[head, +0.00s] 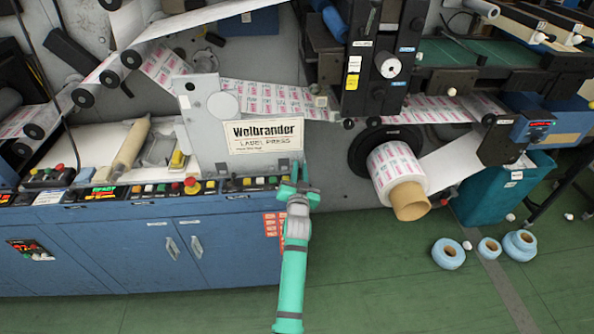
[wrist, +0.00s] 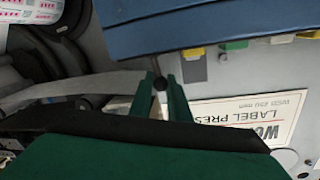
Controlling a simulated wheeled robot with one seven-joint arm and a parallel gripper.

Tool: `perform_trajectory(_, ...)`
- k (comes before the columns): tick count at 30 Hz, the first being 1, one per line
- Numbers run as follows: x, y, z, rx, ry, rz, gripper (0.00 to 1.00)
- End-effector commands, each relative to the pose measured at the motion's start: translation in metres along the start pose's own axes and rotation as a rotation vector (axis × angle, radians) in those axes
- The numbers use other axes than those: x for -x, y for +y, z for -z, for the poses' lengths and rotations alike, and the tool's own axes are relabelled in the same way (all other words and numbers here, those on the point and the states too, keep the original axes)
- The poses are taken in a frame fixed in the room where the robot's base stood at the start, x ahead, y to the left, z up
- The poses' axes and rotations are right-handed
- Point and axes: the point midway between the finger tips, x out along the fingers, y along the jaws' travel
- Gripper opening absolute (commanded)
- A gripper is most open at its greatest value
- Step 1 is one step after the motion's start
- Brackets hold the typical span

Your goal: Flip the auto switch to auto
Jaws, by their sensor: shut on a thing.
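My gripper (head: 298,173) is at the right end of the press's row of buttons and switches, just below the label press sign. In the wrist view its two green fingers (wrist: 161,78) are closed around a small dark round-ended knob (wrist: 160,86). This knob appears to be the auto switch; its lettering and its present setting cannot be read. In the head view the fingers and the arm hide the switch.
The button strip (head: 225,186) runs along the top of the blue cabinet (head: 130,250). The label press sign (head: 265,136) is behind my gripper. A label roll (head: 396,170) sticks out to the right. Blue rolls (head: 448,254) lie on the green floor.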

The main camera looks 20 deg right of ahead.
Motion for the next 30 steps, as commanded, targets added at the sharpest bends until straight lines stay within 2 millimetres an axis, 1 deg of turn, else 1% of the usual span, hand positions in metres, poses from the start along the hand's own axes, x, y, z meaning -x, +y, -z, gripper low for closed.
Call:
perform_trajectory(6,-0.001,0.008,0.002,-0.179,-0.027,0.000,0.00)
perform_trajectory(15,-0.003,0.017,0.003,-0.358,-0.052,0.001,0.00)
perform_trajectory(22,-0.003,0.020,0.003,-0.425,-0.063,0.001,0.00)
perform_trajectory(30,-0.003,0.021,0.003,-0.442,-0.065,0.001,0.00)
